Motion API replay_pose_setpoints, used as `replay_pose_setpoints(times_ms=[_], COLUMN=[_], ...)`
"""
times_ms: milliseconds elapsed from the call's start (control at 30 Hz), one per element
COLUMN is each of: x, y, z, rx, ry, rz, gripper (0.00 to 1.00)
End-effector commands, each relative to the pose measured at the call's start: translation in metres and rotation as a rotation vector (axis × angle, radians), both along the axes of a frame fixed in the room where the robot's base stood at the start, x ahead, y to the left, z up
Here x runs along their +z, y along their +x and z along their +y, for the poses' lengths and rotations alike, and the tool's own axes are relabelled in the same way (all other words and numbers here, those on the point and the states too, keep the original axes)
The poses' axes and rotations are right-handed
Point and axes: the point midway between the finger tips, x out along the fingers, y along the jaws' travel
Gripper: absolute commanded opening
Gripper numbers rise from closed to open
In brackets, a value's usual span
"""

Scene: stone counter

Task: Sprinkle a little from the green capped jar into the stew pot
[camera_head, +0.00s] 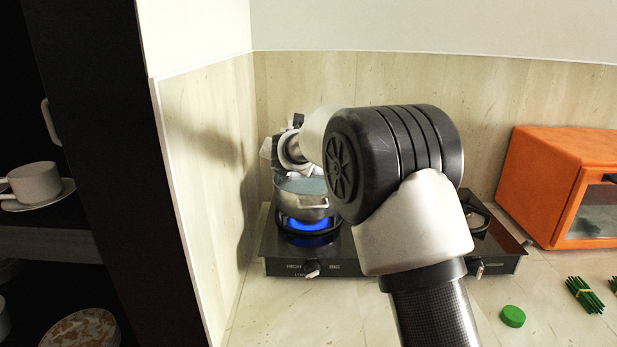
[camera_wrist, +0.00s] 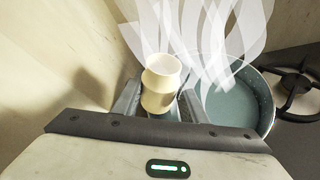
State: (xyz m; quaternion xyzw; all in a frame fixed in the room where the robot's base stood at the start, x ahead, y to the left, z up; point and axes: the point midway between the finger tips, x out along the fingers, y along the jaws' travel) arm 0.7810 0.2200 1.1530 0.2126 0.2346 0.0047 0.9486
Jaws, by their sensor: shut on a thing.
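My gripper (camera_wrist: 158,108) is shut on a cream-coloured jar (camera_wrist: 161,86), seen in the wrist view. The jar's mouth is uncovered and points away from the wrist camera; its contents cannot be made out. The stew pot (camera_wrist: 264,100) is just right of the jar in the wrist view, with blue-grey liquid inside and pale wisps rising. In the head view the pot (camera_head: 302,203) stands on the left burner, below the gripper, partly hidden by my arm. A round green cap (camera_head: 512,316) lies apart on the counter at the right.
A blue flame (camera_head: 306,224) burns under the pot on the black stove (camera_head: 345,262). The wall is close on the left. An orange oven (camera_head: 560,185) and bundles of green stalks (camera_head: 585,295) are at the right. A dark shelf with a white cup (camera_head: 36,183) stands left.

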Motion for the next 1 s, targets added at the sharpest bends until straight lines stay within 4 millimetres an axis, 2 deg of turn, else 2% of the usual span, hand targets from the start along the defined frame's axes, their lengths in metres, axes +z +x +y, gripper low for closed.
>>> replay_pose_setpoints(times_ms=[67, 100, 200, 267, 400, 567, 900, 1000], x=[0.009, -0.002, -0.005, 0.005, 0.007, 0.017, 0.057, 0.059], y=[-0.002, -0.003, -0.004, -0.005, -0.006, -0.006, -0.006, -0.006], z=[0.011, 0.014, 0.021, 0.023, 0.027, 0.027, 0.028, 0.028], rx=[0.006, 0.007, 0.009, 0.009, 0.009, 0.007, 0.009, 0.009], ry=[-0.099, -0.151, -0.263, -0.317, -0.399, -0.427, -0.427, -0.427], rz=[-0.018, -0.027, -0.049, -0.059, -0.073, -0.078, -0.079, -0.079], gripper=[0.14, 0.14, 0.14, 0.14, 0.14, 0.14, 0.14, 0.14])
